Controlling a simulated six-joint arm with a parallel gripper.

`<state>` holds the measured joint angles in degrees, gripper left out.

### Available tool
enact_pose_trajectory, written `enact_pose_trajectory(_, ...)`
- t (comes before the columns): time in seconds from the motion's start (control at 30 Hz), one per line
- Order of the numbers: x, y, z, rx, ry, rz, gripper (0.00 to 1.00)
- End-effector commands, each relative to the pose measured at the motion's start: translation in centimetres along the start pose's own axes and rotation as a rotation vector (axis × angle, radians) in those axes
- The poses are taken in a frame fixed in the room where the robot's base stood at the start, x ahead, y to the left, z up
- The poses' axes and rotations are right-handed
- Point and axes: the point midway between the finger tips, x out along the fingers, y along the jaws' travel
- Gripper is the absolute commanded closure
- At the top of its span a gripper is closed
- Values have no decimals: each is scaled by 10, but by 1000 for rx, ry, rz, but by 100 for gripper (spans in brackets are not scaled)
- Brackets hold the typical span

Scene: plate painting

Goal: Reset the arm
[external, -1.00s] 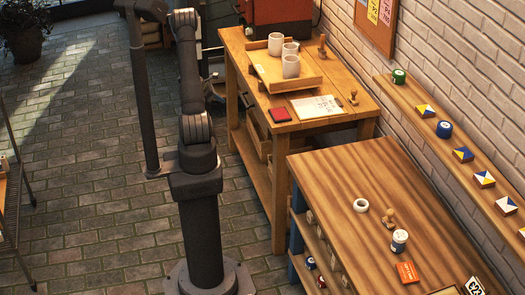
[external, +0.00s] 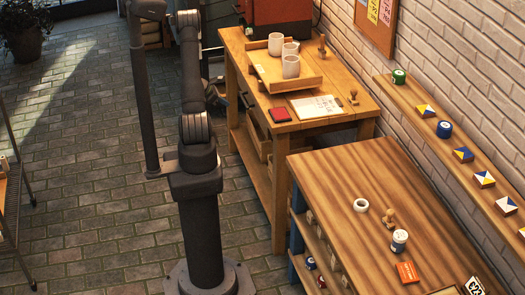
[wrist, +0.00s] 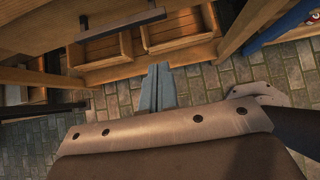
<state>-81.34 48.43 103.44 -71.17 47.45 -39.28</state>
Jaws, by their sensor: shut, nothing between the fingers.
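My gripper (wrist: 160,88) is shut and empty in the wrist view, its two grey fingers together at the middle. It points toward the lower part of the wooden workbench, with stone paving beneath. In the external view my arm stands upright at the left of the benches; my gripper is mostly hidden behind its links. No held object shows.
The back workbench (external: 345,115) carries a wooden tray (external: 262,75) with white cups (external: 291,66), a red pad (external: 280,114) and a paper sheet (external: 315,106). The paved floor (external: 80,130) at left is clear.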

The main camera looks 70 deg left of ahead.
Motion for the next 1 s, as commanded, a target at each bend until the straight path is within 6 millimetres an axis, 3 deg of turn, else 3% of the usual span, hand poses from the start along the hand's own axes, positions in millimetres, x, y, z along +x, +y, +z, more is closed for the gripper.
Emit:
enact_pose_trajectory(0.1, 26, -1, 0, -1, 1, -4, 100)
enact_pose_trajectory(0.3, 59, 0, 9, 3, 0, -2, 100)
enact_pose_trajectory(0.5, 73, 0, 25, 4, -1, -3, 100)
enact_pose_trajectory(0.87, 76, 0, 29, 3, -2, -2, 100)
enact_pose_trajectory(0.9, 76, 0, 29, 3, -2, -2, 98)
enact_pose_trajectory(1.0, 76, 0, 29, 4, -2, -3, 78)
